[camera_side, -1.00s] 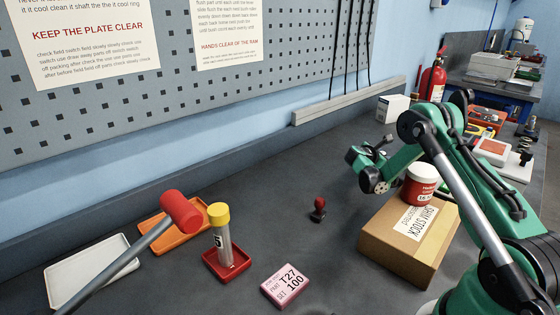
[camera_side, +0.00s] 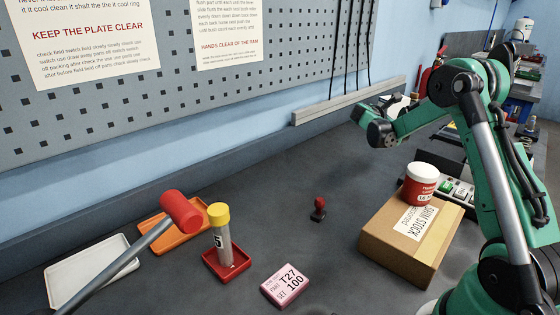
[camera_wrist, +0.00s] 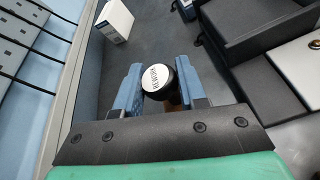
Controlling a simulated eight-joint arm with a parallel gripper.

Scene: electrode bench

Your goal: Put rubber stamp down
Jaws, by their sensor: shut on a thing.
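In the wrist view my gripper (camera_wrist: 157,72) is shut on a round thing with a black rim and a white labelled top, which looks like a rubber stamp (camera_wrist: 156,82). A little brown shows beneath it; its lower end is hidden. In the side view my gripper (camera_side: 378,111) is raised above the back of the bench, partly hidden by my wrist, and the held thing cannot be made out. A small red-handled stamp with a dark base (camera_side: 318,208) stands upright on the bench, apart from my gripper.
A cardboard box (camera_side: 408,238) carries a red jar (camera_side: 420,184). A white carton (camera_wrist: 115,20) stands near the wall. Left are a mallet (camera_side: 181,212), a yellow-capped tube (camera_side: 221,235), an orange tray (camera_side: 160,246) and a pink block (camera_side: 286,286).

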